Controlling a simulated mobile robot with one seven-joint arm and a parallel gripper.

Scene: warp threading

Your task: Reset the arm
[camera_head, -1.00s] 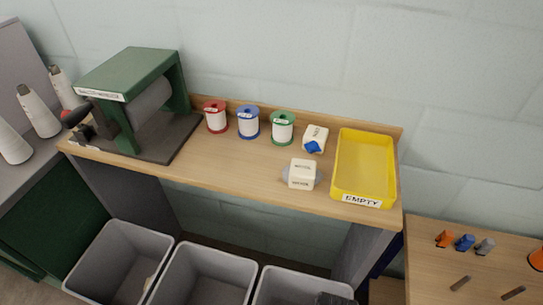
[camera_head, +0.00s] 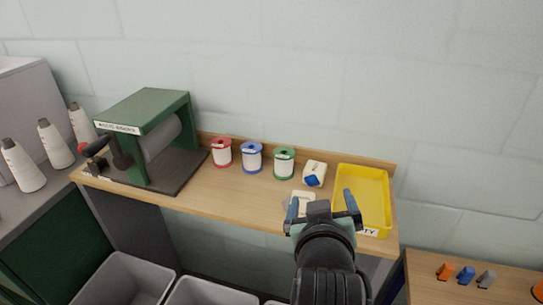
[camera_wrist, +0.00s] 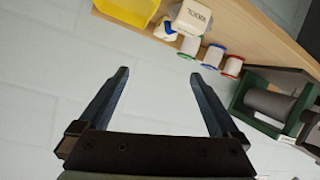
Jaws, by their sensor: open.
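My gripper (camera_head: 322,207) is open and empty. In the head view it is at the front edge of the wooden shelf, in front of the yellow tray's left side and partly over a white block (camera_head: 303,198). In the wrist view my gripper (camera_wrist: 158,90) shows both fingers wide apart with only the pale wall between them. The shelf (camera_wrist: 260,40) and its items lie beyond the fingertips at the top right of that view.
A green machine (camera_head: 143,140) stands left. Grey bins (camera_head: 125,280) are below. The wall above is clear.

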